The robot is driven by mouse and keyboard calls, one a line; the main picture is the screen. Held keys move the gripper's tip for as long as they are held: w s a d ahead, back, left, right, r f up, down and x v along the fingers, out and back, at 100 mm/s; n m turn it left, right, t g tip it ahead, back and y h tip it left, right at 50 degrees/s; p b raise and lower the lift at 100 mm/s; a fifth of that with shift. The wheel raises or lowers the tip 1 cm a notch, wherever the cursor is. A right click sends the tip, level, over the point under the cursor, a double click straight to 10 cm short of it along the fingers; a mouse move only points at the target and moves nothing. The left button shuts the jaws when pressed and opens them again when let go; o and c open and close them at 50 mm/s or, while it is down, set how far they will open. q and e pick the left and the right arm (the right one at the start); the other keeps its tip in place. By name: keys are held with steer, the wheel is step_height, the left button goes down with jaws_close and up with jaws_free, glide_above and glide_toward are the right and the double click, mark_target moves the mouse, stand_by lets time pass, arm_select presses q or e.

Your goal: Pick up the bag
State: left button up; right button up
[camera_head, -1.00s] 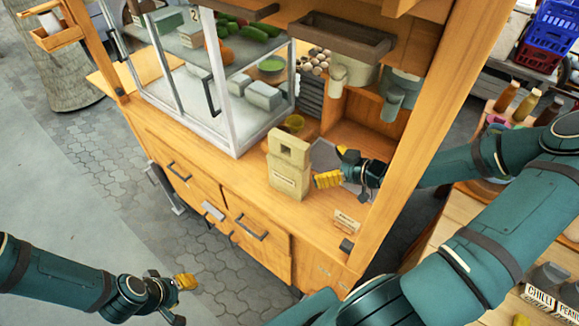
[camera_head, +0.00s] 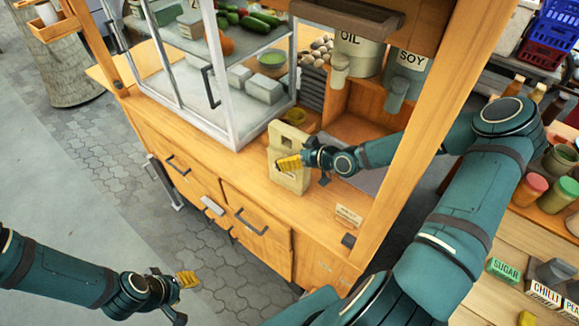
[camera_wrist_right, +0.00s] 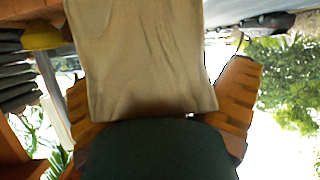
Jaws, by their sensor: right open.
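The beige paper bag (camera_head: 287,182) stands upright on the wooden counter of the stall, its top narrowed with a handle hole. My right gripper (camera_head: 291,163) is at the bag from the right, with one yellow finger in front of its face; the other finger is largely hidden in the head view. In the right wrist view the bag (camera_wrist_right: 145,65) sits between the two spread orange fingers, and the jaws are open. My left gripper (camera_head: 182,298) is open and empty, low at the left, away from the counter.
A glass display case (camera_head: 226,85) stands left of the bag. A small sign (camera_head: 347,215) stands at the counter's front right. A wooden post (camera_head: 419,150) rises to the right, close to my right arm.

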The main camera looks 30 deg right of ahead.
steer(key=c, duration=1.4)
steer(key=shift+o, duration=0.2)
steer(key=shift+f, duration=0.1)
